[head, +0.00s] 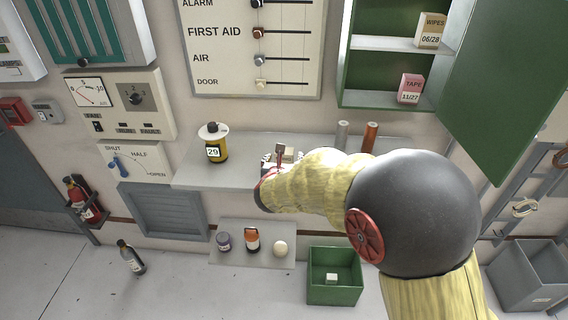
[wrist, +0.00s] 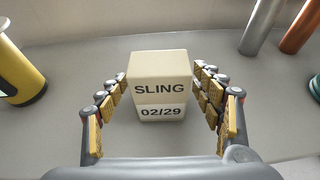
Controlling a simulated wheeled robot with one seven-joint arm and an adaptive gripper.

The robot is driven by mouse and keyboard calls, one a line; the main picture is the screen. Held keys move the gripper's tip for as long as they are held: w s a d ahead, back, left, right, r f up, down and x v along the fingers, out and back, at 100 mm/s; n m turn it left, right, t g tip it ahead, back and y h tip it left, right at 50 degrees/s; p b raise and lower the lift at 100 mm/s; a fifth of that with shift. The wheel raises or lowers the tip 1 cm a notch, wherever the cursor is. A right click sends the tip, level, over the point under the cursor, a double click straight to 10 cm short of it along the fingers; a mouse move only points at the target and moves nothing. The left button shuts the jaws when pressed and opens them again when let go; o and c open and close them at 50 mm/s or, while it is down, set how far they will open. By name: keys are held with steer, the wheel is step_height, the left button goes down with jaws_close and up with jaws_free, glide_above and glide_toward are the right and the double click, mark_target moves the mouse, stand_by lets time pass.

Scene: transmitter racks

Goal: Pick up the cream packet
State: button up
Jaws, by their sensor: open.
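The cream packet (wrist: 158,88) is a small box marked SLING 02/29, standing upright on the grey shelf (wrist: 60,140). In the wrist view my gripper (wrist: 160,92) is open, with one finger on each side of the packet. A small gap shows on the left; the right fingers are very close to it, and I cannot tell whether they touch. In the head view the packet (head: 286,154) shows just beyond my gripper (head: 276,160), partly hidden by it. My arm hides part of the shelf.
A yellow and black canister (head: 213,143) marked 29 stands left on the shelf. A grey cylinder (head: 342,136) and a copper cylinder (head: 369,138) stand right. The open green cabinet (head: 388,75) is above right. A green bin (head: 334,290) holding a small pale box is below.

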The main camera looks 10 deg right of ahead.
steer(key=shift+r, duration=0.1)
steer(key=shift+c, duration=0.4)
steer(key=c, duration=1.1)
steer(key=shift+c, duration=0.4)
